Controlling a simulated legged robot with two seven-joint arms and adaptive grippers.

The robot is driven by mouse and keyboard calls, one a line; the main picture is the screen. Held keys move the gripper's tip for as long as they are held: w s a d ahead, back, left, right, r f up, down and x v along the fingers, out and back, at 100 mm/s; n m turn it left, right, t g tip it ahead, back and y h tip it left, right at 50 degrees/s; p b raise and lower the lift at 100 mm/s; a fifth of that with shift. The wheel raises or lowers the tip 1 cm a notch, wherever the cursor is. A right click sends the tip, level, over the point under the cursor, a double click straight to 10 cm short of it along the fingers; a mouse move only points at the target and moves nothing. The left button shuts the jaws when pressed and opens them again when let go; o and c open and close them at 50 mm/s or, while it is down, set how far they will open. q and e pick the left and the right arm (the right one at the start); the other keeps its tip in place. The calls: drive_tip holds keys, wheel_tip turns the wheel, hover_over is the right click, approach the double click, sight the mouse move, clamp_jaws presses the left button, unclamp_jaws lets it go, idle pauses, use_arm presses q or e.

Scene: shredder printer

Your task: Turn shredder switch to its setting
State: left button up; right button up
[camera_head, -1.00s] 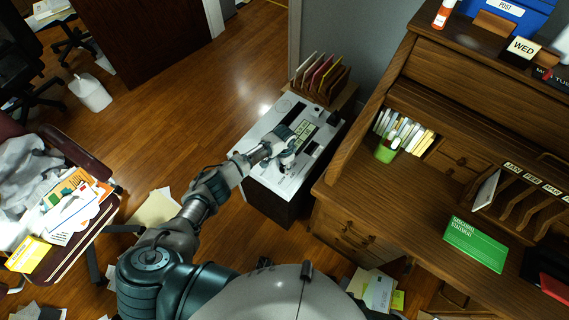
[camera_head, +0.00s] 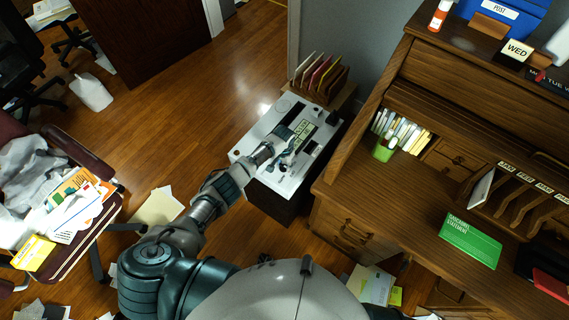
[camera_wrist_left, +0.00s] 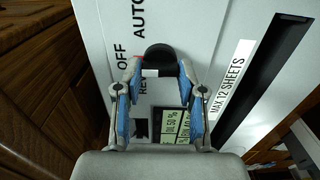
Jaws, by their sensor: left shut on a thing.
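The shredder (camera_head: 262,178) is a white-topped box with a dark body, standing on the floor left of the desk. Its black round switch (camera_wrist_left: 159,56) shows in the left wrist view, next to the printed words OFF, AUTO and a partly hidden REV. My left gripper (camera_wrist_left: 161,71) has its blue-padded fingers closed in around the near part of the switch. In the head view the left gripper (camera_head: 284,158) is over the shredder's top, and the switch is too small to make out there. My right gripper is in neither view.
A dark paper slot (camera_wrist_left: 265,75) and a MAX 12 SHEETS label lie to the right on the shredder top. A wooden file rack (camera_head: 318,85) stands behind it. The wooden desk (camera_head: 400,190) is close on the right. Papers (camera_head: 158,207) lie on the floor.

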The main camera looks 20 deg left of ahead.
sight(283, 166)
use_arm(q)
drive_tip(key=shift+s+a+f, duration=0.25)
drive_tip(key=shift+s, duration=0.05)
drive_tip(key=o, duration=1.1)
drive_tip(key=shift+o, duration=0.2)
drive_tip(key=shift+r, duration=0.15)
drive_tip(key=shift+w+r, duration=0.1)
drive_tip(key=shift+w, duration=0.05)
drive_tip(key=shift+d+r, duration=0.1)
drive_tip(key=shift+r, duration=0.2)
wheel_tip(283, 166, up, 11)
